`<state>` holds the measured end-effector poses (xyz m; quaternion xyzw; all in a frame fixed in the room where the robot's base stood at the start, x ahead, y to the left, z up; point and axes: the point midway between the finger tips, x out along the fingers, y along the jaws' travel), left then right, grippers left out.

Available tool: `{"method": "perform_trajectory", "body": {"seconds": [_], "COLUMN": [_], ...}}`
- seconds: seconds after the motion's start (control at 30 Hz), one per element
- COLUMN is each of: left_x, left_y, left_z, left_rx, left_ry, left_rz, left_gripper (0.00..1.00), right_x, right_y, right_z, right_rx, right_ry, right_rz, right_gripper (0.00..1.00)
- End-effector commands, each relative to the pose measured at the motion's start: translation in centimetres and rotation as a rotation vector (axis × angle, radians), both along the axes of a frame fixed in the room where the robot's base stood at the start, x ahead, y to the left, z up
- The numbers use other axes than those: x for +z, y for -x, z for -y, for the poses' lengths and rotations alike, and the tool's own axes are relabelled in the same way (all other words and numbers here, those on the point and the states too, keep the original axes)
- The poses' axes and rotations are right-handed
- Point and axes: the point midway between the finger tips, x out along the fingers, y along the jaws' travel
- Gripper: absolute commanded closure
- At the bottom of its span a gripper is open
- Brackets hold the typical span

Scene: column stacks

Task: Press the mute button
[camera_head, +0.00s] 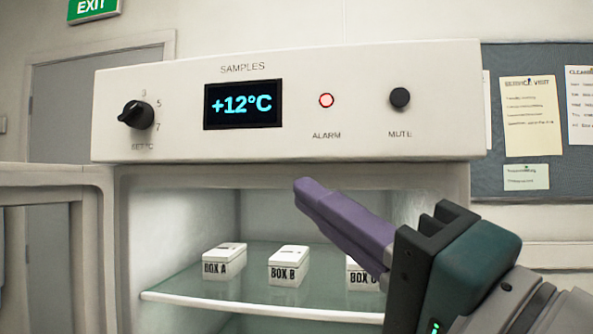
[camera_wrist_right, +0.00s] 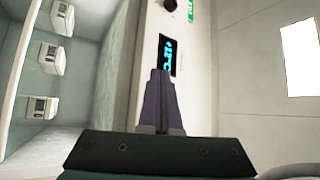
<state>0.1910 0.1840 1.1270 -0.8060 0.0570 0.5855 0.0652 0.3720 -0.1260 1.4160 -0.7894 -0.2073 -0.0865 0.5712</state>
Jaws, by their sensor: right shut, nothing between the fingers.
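The mute button (camera_head: 400,98) is a round black knob on the white front panel (camera_head: 300,142), at its right, above the label MUTE. A red-ringed alarm light (camera_head: 326,100) sits to its left. My right gripper (camera_head: 303,187) has purple fingers and is shut and empty. In the head view its tips are below and left of the mute button, over the open compartment. In the right wrist view the fingers (camera_wrist_right: 160,74) point toward the display (camera_wrist_right: 167,56); the mute button does not show there. My left gripper is not in view.
The panel also bears a temperature dial (camera_head: 137,114). Below it, the open compartment has a glass shelf (camera_head: 215,298) with Box A (camera_head: 223,262), Box B (camera_head: 289,266) and a partly hidden Box C (camera_head: 358,276). An open door (camera_head: 50,175) stands left. A notice board (camera_head: 555,180) hangs behind, right.

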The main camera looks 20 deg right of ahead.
Motion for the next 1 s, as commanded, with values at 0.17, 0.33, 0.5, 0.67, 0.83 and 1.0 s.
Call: {"method": "perform_trajectory", "body": {"seconds": [0.17, 0.33, 0.5, 0.67, 0.83, 1.0], "left_x": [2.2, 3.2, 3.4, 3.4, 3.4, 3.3], "left_y": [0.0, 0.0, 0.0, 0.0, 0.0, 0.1], "left_z": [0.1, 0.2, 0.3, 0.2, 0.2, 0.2], "left_rx": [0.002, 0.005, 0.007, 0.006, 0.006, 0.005], "left_ry": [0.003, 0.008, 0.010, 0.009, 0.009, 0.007], "left_rz": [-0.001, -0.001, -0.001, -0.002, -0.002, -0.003], "left_gripper": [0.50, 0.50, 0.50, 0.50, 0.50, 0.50], "right_x": [7.3, 10.5, 11.3, 11.3, 11.3, 11.3], "right_y": [0.8, 1.9, 2.5, 2.6, 2.5, 1.9], "right_z": [4.0, 7.5, 9.1, 9.3, 9.3, 9.6], "right_rx": [-0.042, -0.069, -0.081, -0.084, -0.084, -0.083], "right_ry": [-0.350, -0.592, -0.696, -0.708, -0.704, -0.702], "right_rz": [0.201, 0.338, 0.397, 0.404, 0.403, 0.403], "right_gripper": [1.00, 1.00, 1.00, 1.00, 1.00, 1.00]}}
